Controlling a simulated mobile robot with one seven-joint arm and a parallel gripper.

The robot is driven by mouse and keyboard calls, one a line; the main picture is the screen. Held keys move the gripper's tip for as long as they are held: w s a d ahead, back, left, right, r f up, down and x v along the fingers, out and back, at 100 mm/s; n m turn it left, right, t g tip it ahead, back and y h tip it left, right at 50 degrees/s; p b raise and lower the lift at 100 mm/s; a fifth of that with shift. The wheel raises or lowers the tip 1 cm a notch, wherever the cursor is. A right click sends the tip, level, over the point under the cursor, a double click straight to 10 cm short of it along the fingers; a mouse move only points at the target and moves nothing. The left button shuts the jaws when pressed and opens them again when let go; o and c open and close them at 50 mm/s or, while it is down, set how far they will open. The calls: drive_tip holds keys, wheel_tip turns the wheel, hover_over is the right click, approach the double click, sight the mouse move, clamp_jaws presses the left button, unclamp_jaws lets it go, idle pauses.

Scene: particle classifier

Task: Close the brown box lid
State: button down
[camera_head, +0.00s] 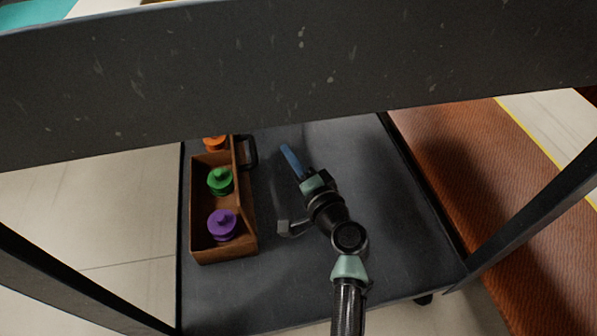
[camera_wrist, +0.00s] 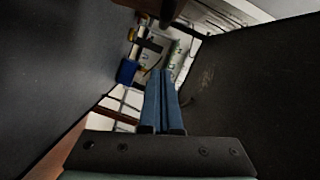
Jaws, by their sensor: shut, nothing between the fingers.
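The brown box (camera_head: 225,255) stands on the left part of the grey shelf in the head view. Its top is open. A brown panel (camera_head: 240,175), apparently the lid, stands up along its right side, with a black handle (camera_head: 249,152) near the far end. A purple piece (camera_head: 222,224), a green piece (camera_head: 220,181) and an orange piece (camera_head: 214,143) show in the box. My gripper (camera_head: 288,152) is to the right of the box and handle, apart from them. Its blue fingers are together and empty, also in the wrist view (camera_wrist: 162,80).
A dark upper beam (camera_head: 300,75) crosses above the shelf and hides its far part. The grey shelf (camera_head: 400,240) is clear to the right of my arm. Posts stand at both sides. A brown part (camera_wrist: 152,8) shows at the wrist view's top edge; I cannot tell what it is.

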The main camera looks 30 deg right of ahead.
sight(252, 138)
drive_tip(key=w+a+b, duration=0.1)
drive_tip(key=w+a, duration=0.1)
drive_tip(key=w+a+f+b, duration=0.1)
drive_tip(key=w, duration=0.1)
drive_tip(key=shift+a+f, duration=0.2)
drive_tip(key=shift+a, duration=0.15)
drive_tip(key=shift+a+r+n+p, duration=0.25)
drive_tip(key=shift+a+n+p, duration=0.05)
drive_tip(key=shift+a+p, duration=0.25)
